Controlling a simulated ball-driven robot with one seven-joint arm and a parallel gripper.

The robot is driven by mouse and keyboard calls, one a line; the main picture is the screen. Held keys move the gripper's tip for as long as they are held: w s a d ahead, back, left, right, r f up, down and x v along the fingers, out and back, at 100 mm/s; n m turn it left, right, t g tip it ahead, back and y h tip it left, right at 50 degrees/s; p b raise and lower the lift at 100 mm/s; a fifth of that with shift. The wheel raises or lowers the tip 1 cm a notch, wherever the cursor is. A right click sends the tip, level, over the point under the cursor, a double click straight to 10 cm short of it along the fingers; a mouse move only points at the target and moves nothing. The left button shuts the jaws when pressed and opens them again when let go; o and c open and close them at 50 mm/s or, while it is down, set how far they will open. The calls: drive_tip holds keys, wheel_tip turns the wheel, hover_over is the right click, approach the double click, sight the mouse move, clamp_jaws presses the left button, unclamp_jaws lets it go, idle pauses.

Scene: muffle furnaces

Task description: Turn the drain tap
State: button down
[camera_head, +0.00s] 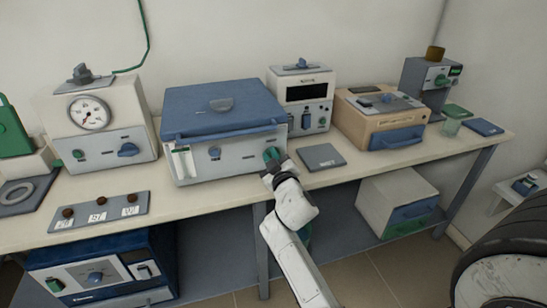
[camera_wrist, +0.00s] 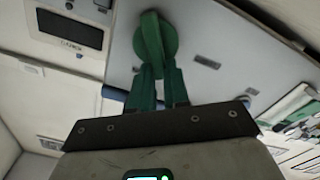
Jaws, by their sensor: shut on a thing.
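The drain tap (camera_head: 271,153) is a green round knob on the front face of the white bath with a blue lid (camera_head: 222,107), at the lower right of that face. In the wrist view the tap (camera_wrist: 155,32) shows as a green disc with a raised grip bar across it. My gripper (camera_head: 275,164) reaches up to it from the front of the bench. In the wrist view my gripper (camera_wrist: 158,70) has its two green fingers closed on the tap's bar. The fingertips hide part of the bar.
A grey flat pad (camera_head: 321,157) lies on the bench to the right of my gripper. A white unit with a dark display (camera_head: 303,95) stands behind it, and a tan box (camera_head: 379,115) further right. A panel with brown knobs (camera_head: 100,213) lies at the left front.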

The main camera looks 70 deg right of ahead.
drive_tip(key=n, duration=0.3)
drive_tip(key=f+n, duration=0.1)
drive_tip(key=n, duration=0.1)
drive_tip(key=shift+w+a+n, duration=0.3)
drive_tip(key=shift+w+a, duration=0.05)
drive_tip(key=shift+w, duration=0.05)
drive_tip(key=n, duration=0.3)
drive_tip(key=f+n, duration=0.1)
drive_tip(key=n, duration=0.1)
drive_tip(key=shift+w+a+f+n, duration=0.1)
drive_tip(key=shift+n, duration=0.3)
drive_tip(key=c, duration=1.1)
unclamp_jaws()
drive_tip(key=shift+a, duration=0.1)
drive_tip(key=b+v, duration=0.2)
drive_tip(key=v, duration=0.8)
drive_tip(key=shift+s+a, duration=0.2)
